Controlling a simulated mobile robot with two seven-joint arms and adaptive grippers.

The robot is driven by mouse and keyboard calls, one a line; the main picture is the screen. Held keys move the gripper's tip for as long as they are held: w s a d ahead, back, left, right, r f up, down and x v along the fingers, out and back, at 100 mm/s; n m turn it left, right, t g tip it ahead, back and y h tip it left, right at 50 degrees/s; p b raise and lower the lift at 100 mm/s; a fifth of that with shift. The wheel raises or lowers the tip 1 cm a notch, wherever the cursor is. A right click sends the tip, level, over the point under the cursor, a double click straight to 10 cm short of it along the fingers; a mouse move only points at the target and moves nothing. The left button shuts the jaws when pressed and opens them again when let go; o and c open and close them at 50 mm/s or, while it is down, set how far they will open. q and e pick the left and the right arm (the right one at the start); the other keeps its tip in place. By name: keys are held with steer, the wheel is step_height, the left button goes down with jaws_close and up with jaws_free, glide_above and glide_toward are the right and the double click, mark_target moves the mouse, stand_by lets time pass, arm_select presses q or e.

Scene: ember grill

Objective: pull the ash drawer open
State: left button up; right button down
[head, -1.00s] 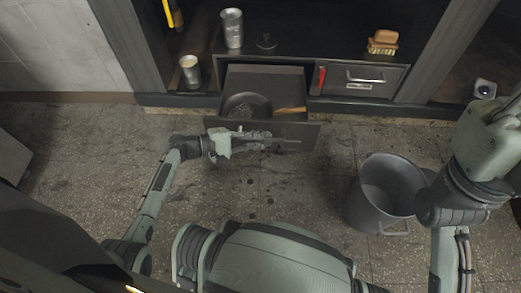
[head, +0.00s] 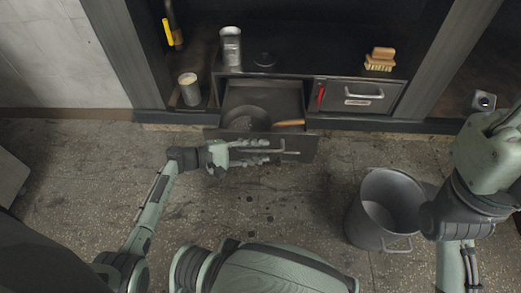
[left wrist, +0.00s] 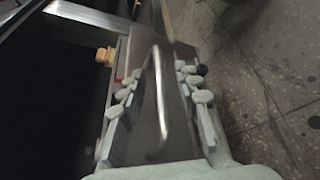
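A dark drawer (head: 215,132) stands pulled out from the low cabinet, below the counter. A round pan (head: 246,117) with a wooden handle (head: 289,123) lies in it. My left gripper (head: 268,150) is at the drawer's front, its fingers spread. In the left wrist view the bar handle (left wrist: 160,95) runs between the two fingers (left wrist: 158,92), with gaps visible on both sides. My right gripper is out of view; only the right arm shows at the right edge of the head view.
A closed drawer (head: 383,98) with a handle and an unreadable label sits to the right, beside a red item (head: 321,93). A grey bucket (head: 360,215) stands on the floor at right. Floor left of the bucket is clear.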

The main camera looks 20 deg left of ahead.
arm_select(q)
steer(key=v, duration=1.1)
steer(key=shift+a, duration=0.2)
steer(key=shift+s+r, duration=0.1)
